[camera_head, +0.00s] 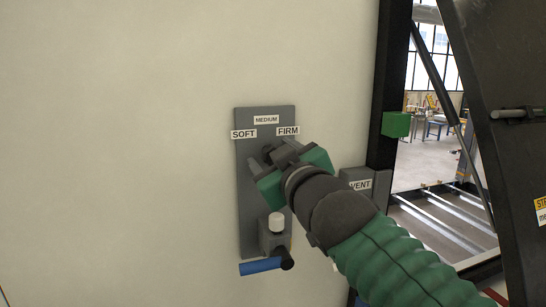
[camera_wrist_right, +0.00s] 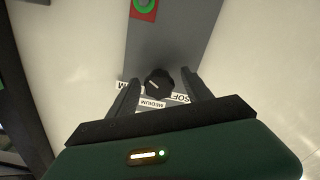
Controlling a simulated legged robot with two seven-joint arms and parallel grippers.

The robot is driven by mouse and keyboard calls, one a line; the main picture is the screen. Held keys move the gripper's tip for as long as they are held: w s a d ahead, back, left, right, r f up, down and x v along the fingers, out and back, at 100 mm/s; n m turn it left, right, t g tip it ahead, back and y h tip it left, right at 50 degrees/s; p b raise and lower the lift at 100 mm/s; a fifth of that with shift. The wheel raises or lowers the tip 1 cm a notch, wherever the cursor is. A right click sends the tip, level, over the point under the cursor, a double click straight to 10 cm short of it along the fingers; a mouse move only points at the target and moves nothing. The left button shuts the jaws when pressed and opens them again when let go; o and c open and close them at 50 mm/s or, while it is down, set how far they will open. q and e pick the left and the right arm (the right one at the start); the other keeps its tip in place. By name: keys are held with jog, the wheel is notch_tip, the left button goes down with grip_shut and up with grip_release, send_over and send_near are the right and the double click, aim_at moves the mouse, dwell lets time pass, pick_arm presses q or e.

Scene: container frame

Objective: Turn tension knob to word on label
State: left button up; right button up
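The tension knob (camera_wrist_right: 159,82) is a dark round knob with a pale pointer mark, on a grey panel (camera_head: 248,180). In the head view it is mostly hidden behind my right gripper (camera_head: 274,158). White labels sit above it: SOFT (camera_head: 243,134) on the left, MEDIUM (camera_head: 266,119) in the middle, FIRM (camera_head: 288,130) on the right. In the wrist view they appear upside down, with FIRM partly hidden by a finger. My right gripper (camera_wrist_right: 160,80) is open, its fingers on either side of the knob with visible gaps. My left gripper is out of view.
Below the knob are a white-capped fitting (camera_head: 276,222) and a blue handle (camera_head: 261,265). A grey VENT box (camera_head: 358,183) stands right of the panel, beside a dark door frame with a green block (camera_head: 397,124). The pale wall on the left is clear.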

jog(key=b+v, duration=1.4)
jog(key=v, duration=0.3)
jog(key=shift+b, duration=0.4)
